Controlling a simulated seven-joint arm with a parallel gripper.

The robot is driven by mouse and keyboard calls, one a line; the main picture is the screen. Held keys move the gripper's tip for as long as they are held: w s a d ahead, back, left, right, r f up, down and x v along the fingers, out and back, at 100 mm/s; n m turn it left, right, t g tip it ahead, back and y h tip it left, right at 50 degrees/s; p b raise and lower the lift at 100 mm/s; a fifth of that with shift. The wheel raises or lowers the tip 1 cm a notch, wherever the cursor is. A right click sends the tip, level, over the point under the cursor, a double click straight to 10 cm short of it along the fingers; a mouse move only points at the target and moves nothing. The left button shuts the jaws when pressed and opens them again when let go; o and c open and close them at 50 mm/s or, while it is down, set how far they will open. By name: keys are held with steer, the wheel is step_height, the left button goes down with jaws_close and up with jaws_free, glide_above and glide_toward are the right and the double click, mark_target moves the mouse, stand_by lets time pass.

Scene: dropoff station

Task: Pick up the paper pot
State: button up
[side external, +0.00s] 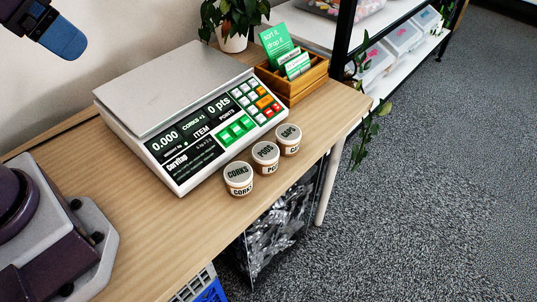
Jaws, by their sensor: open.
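The nearest reads CORKS (239,179), the middle one seems to read PODS (265,157), and the farthest seems to read CAPS (288,139). I cannot tell which is the paper pot. Part of my gripper (62,40), dark with a blue end, shows at the top left, cut off by the picture edge. It is open, high above the table and well apart from the pots. Nothing shows in its grip.
A scale (172,88) with a wide metal plate stands directly behind the pots. A wooden box (300,82) with green cards and a potted plant (233,42) stand beyond it. The table's front edge (250,212) runs close to the pots.

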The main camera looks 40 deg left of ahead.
stand_by(0.4)
steer(key=c, duration=0.3)
steer(key=shift+c, duration=0.2)
steer(key=shift+w, duration=0.1)
